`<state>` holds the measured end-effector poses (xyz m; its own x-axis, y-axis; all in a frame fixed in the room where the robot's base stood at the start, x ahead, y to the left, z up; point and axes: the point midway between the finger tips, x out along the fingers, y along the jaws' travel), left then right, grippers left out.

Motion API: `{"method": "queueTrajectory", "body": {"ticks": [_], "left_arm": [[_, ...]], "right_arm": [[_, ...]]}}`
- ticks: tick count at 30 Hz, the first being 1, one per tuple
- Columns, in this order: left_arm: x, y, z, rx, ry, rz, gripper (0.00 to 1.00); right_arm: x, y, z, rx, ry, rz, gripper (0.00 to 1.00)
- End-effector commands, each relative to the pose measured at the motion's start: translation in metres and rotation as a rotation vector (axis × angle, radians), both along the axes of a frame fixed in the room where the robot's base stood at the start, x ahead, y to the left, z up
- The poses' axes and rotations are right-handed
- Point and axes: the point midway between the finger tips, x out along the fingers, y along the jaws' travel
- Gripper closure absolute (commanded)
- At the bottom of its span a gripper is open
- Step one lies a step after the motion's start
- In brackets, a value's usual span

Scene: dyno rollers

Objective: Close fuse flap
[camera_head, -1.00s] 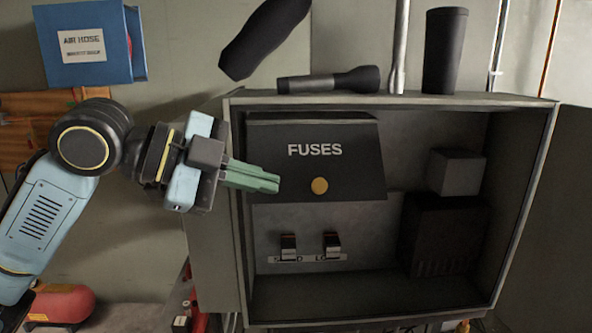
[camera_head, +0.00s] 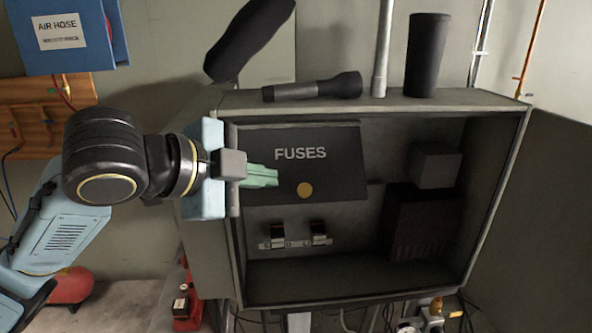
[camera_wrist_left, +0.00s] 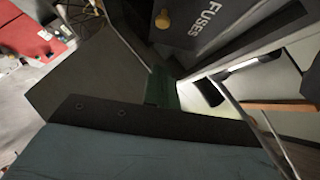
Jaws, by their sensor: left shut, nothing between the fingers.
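The fuse flap (camera_head: 335,168) is a dark panel lettered FUSES with a round gold knob (camera_head: 305,190), in the upper left of the open grey cabinet. Its lower edge is above two small switches. In the left wrist view the flap (camera_wrist_left: 240,12) and knob (camera_wrist_left: 163,19) show at the top. My left gripper (camera_head: 270,177) has green fingers, shut and empty, in front of the flap's left part, left of the knob. The fingers (camera_wrist_left: 162,88) also show in the wrist view. I cannot tell whether they touch the flap. My right gripper is not in view.
A cabinet door (camera_head: 535,210) hangs open at the right. A blue AIR HOSE box (camera_head: 90,50) is at upper left. The cabinet's lower middle is clear.

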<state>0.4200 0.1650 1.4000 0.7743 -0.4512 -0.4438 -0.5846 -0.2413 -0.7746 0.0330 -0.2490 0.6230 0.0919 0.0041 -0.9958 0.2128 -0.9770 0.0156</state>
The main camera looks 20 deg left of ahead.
Motion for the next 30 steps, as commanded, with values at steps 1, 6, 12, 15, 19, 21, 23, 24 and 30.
{"method": "queueTrajectory", "body": {"ticks": [1, 6, 12, 15, 19, 21, 23, 24, 30], "left_arm": [[0.000, -0.001, 0.003, 0.001, 0.005, -0.001, 1.00], [0.001, -0.003, 0.000, 0.005, 0.004, -0.004, 1.00], [0.021, -0.017, -0.016, 0.001, 0.002, -0.007, 1.00], [0.039, -0.027, -0.026, 0.002, 0.002, -0.006, 1.00], [0.059, -0.039, -0.037, 0.004, 0.001, -0.006, 1.00], [0.068, -0.035, -0.046, 0.007, 0.003, -0.002, 1.00], [0.074, -0.032, -0.051, 0.006, 0.002, -0.002, 1.00], [0.078, -0.030, -0.055, 0.007, 0.001, -0.002, 1.00], [0.087, -0.027, -0.062, 0.006, -0.003, -0.005, 1.00]], "right_arm": [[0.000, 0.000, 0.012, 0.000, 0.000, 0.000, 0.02], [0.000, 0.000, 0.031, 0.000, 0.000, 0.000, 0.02], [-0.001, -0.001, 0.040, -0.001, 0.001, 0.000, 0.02], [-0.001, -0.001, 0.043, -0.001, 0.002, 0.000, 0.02], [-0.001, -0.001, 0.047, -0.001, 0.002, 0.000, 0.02], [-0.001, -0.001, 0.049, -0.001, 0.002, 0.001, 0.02], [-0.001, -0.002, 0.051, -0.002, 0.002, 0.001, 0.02], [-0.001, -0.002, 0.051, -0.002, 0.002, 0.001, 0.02], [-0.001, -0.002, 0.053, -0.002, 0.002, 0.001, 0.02]]}}
